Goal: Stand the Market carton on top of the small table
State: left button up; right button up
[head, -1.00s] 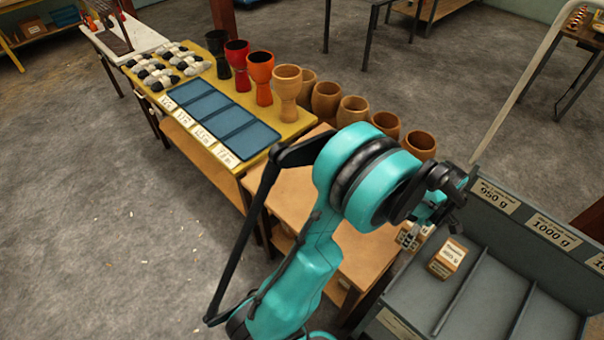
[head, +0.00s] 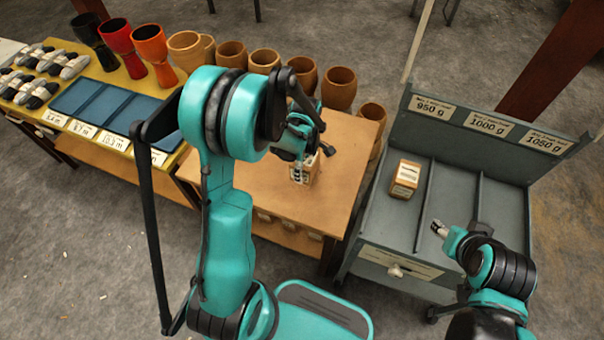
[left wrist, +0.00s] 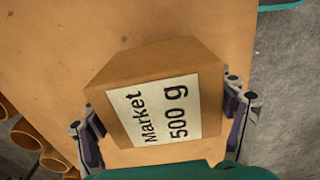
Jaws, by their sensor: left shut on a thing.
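The Market carton (left wrist: 160,95), a brown box with a white "Market 500 g" label, sits between the two fingers of my left gripper (left wrist: 165,125) in the left wrist view. In the head view my left gripper (head: 306,145) is shut on the carton (head: 299,174), over the small wooden table (head: 345,150). The carton looks upright; I cannot tell whether its base touches the tabletop. My right gripper (head: 439,229) is over the grey cart, away from the carton; its finger opening is too small to read.
A grey cart (head: 378,215) with weight labels stands to the right, with another carton (head: 405,179) in its left compartment. A yellow table (head: 165,152) with blue trays adjoins at left.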

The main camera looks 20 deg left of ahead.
pick_arm(q)
jog(key=shift+s+a+f, duration=0.15)
jog(key=shift+a+f, duration=0.15)
jog(key=shift+f, duration=0.05)
notch_tip(320, 180, down, 4)
jog(key=shift+r+b, duration=0.1)
jog(key=shift+b, duration=0.9)
jog(key=shift+r, duration=0.1)
jog(key=shift+f, duration=0.25)
jog(key=o, duration=1.6)
jog(key=shift+r, duration=0.1)
